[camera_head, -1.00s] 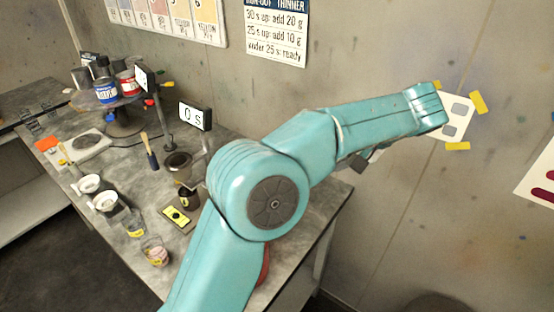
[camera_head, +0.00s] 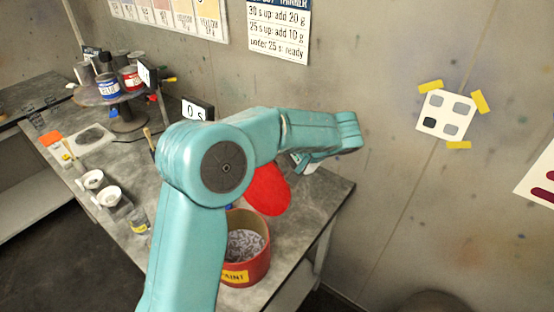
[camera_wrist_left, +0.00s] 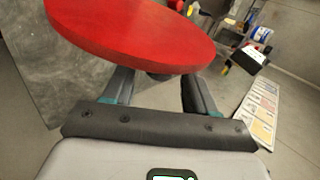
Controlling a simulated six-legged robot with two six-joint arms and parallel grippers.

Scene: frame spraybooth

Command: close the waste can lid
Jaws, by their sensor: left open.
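The waste can (camera_head: 259,270) is a round red can with a yellow label, standing near the table's right end. Its top is open, and grey crumpled waste shows inside. Its red round lid (camera_head: 268,192) stands raised, tilted up at the back of the can. My left gripper (camera_head: 304,162) is just behind and above the lid, partly hidden by my own arm. In the left wrist view the lid (camera_wrist_left: 130,32) lies across the tips of my open left fingers (camera_wrist_left: 158,84); I cannot tell whether they touch. My right gripper is not in view.
White cups (camera_head: 108,195) and a small jar (camera_head: 138,221) stand left of my arm. A turntable (camera_head: 107,97) with paint tins, and a timer display (camera_head: 197,109), are farther back. The wall is close behind the table. The table's right end (camera_head: 325,192) is clear.

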